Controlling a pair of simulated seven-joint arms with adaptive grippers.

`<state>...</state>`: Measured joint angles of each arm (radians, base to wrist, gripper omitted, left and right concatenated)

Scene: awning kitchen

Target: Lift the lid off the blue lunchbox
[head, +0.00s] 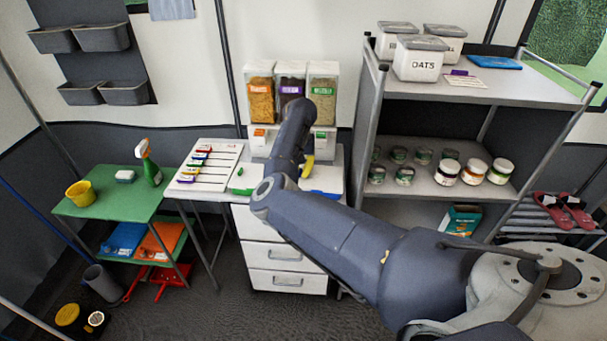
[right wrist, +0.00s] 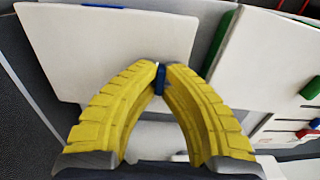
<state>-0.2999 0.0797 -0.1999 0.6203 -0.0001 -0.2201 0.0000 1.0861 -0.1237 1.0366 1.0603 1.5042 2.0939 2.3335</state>
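My right gripper (head: 307,168) reaches down over the small counter behind my arm; only a bit of yellow finger shows in the head view. In the right wrist view its yellow fingers (right wrist: 160,72) come together on a small blue upright piece (right wrist: 160,82), which looks like a handle. Behind it is a flat pale panel (right wrist: 100,45); I cannot tell whether it is the lid. In the head view a blue edge (head: 324,195) shows beside a pale surface below the gripper, perhaps the lunchbox; my arm hides most of it. My left gripper is not in view.
A white board (head: 208,171) with coloured clips lies left of the gripper, with a green object (head: 241,191) near it. Cereal dispensers (head: 260,95) stand behind. A metal shelf (head: 440,100) with jars and canisters rises close on the right. A green table (head: 115,200) is at left.

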